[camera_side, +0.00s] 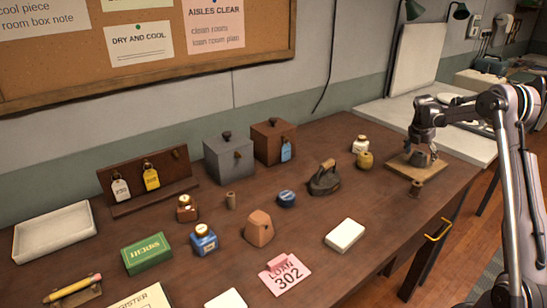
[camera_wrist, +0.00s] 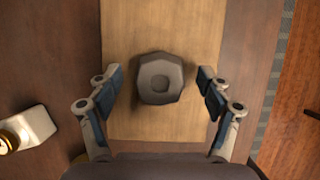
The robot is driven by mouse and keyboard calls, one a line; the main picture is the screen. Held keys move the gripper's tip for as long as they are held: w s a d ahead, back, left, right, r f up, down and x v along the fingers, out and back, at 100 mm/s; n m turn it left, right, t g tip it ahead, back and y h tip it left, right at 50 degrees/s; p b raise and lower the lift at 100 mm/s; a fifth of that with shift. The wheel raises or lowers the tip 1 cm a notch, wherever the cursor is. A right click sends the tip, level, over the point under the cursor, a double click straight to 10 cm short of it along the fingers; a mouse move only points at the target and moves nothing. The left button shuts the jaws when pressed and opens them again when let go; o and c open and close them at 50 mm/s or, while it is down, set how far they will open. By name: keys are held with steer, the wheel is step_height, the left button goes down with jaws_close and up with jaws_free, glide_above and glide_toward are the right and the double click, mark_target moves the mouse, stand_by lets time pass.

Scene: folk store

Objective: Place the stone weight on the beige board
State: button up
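In the side view the board (camera_side: 396,166) lies at the right end of the table, and the weight (camera_side: 421,159) is partly hidden under my gripper (camera_side: 423,150). In the wrist view my gripper (camera_wrist: 157,88) is open, with its fingers on the left and right of the weight and a visible gap on each side.
A flat iron (camera_side: 324,180) and several small goods stand farther left. A white counter (camera_side: 440,118) lies behind the board.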

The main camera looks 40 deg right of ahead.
steer(key=v, duration=1.2)
steer(key=w+a+r+m+t, duration=0.2)
steer(key=a+r+m, duration=0.15)
steer(key=a, duration=0.75)
steer(key=s+a+m+t+y, duration=0.1)
steer(key=s+a+m+t, duration=0.2)
steer(key=a, duration=0.8)
steer(key=s+a+m+y, duration=0.1)
steer(key=s+a+m, duration=0.3)
steer(key=a, duration=0.7)
steer(key=s+a+f+m+t+y, duration=0.1)
steer(key=s+a+f+m, duration=0.1)
steer(key=a, duration=0.3)
steer(key=s+a+f+m+t+y, duration=0.1)
steer(key=s+a+f+m, duration=0.2)
steer(key=s+a+m, duration=0.1)
steer(key=a+m, duration=0.1)
steer(key=a, duration=0.1)
steer(key=shift+s+a+f, duration=0.15)
steer(key=shift+s+a, duration=0.1)
steer(key=shift+s, duration=0.15)
